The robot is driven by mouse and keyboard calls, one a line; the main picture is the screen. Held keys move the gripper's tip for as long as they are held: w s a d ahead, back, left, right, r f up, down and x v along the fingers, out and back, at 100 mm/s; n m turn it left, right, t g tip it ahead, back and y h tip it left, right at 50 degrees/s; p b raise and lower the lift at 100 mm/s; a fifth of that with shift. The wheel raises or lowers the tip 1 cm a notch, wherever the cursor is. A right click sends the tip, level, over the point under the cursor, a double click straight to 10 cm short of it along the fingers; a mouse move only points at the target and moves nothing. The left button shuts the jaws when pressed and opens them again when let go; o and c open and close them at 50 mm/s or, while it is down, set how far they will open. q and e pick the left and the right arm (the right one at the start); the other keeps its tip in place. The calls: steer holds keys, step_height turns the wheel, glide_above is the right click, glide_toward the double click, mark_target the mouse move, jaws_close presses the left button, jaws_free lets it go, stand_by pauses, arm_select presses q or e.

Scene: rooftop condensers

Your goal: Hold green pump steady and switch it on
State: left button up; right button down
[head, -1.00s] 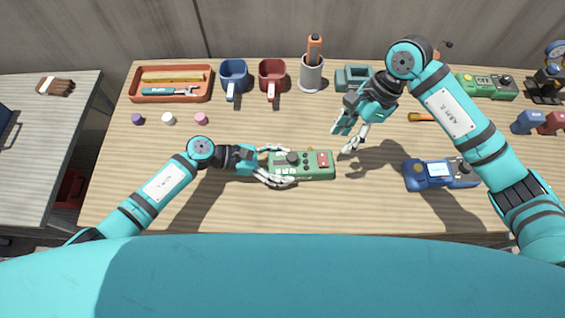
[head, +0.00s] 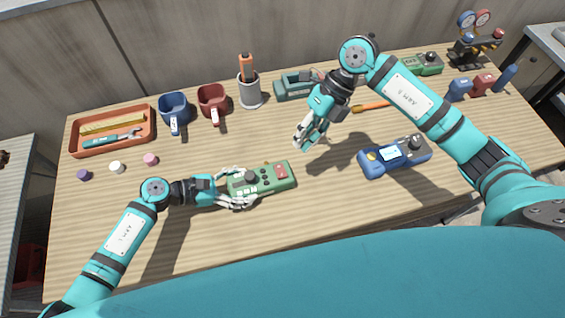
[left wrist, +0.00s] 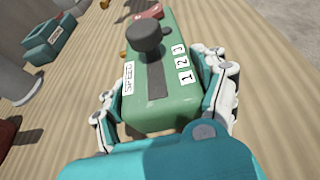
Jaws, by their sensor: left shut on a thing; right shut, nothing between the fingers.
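The green pump (head: 277,180) lies on the table front centre. It has a black knob near its middle and a red button on its right end. My left gripper (head: 246,187) is shut on its left end, one finger along each long side. In the left wrist view the pump (left wrist: 163,98) fills the middle, showing the black knob, a dark slot, a "SPEED" label and the digits 1, 2, 3; the red button shows only partly behind the knob. My right gripper (head: 304,141) is shut and empty, beyond the pump's right end and apart from it.
A blue device (head: 400,158) lies to the right. An orange-handled tool (head: 371,106) and a teal holder (head: 293,88) lie behind my right gripper. A grey cup (head: 250,95), two mugs and an orange tray (head: 111,117) line the back left.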

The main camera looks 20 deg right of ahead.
steer(key=r+m+y, duration=0.1)
steer(key=m, duration=0.6)
steer(key=d+m+y, duration=0.1)
steer(key=m, duration=0.6)
steer(key=d+r+m, duration=0.1)
steer(key=m, duration=0.6)
steer(key=shift+w+d+r+t+y, duration=0.1)
steer(key=shift+w+r+t+y, duration=0.2)
steer(key=shift+w+r+y, duration=0.1)
glide_above(283, 172)
steer(key=f, duration=0.6)
steer(key=shift+w+d+f, duration=0.2)
steer(key=shift+w+f, duration=0.05)
steer(key=shift+f, duration=0.1)
steer(key=f, duration=0.2)
steer(key=shift+s+a+f, duration=0.15)
steer(key=shift+a+f, duration=0.05)
steer(key=shift+f, duration=0.1)
steer(key=shift+s+f, duration=0.1)
steer(key=shift+f, duration=0.8)
